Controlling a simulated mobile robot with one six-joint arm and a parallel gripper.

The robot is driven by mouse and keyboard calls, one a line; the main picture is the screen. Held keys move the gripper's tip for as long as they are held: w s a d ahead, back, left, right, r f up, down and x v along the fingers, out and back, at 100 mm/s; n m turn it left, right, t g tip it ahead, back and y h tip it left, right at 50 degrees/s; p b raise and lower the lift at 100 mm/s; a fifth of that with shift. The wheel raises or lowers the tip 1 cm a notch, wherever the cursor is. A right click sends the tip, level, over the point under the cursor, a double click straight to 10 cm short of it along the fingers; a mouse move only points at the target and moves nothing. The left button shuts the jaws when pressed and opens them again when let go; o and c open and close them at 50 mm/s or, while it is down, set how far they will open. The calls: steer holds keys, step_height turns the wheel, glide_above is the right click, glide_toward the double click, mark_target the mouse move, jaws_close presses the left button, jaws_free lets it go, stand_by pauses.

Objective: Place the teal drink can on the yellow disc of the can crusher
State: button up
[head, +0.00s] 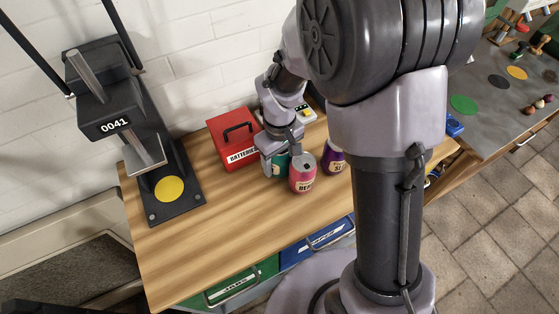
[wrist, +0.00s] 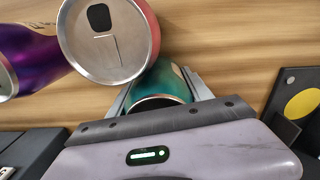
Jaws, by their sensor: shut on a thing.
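The teal drink can (head: 277,166) stands between the fingers of my gripper (head: 274,158) on the wooden bench, partly hidden by the gripper and a pink can. In the wrist view the teal can (wrist: 163,80) sits between both fingers, which are shut on it. I cannot tell whether it touches the bench. The can crusher (head: 103,112), black and marked 0041, stands at the bench's left end. Its yellow disc (head: 169,189) is bare and lies left of my gripper. The disc also shows at the right edge of the wrist view (wrist: 303,104).
The pink can (head: 302,177) is close beside the teal can, with a purple can (head: 333,160) to its right. A red battery box (head: 232,140) stands behind, left of my gripper. The bench (head: 225,215) is clear between the cans and the crusher.

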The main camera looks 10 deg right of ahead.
steer(key=shift+f, duration=0.2)
steer(key=o, duration=1.3)
steer(key=shift+r, duration=0.1)
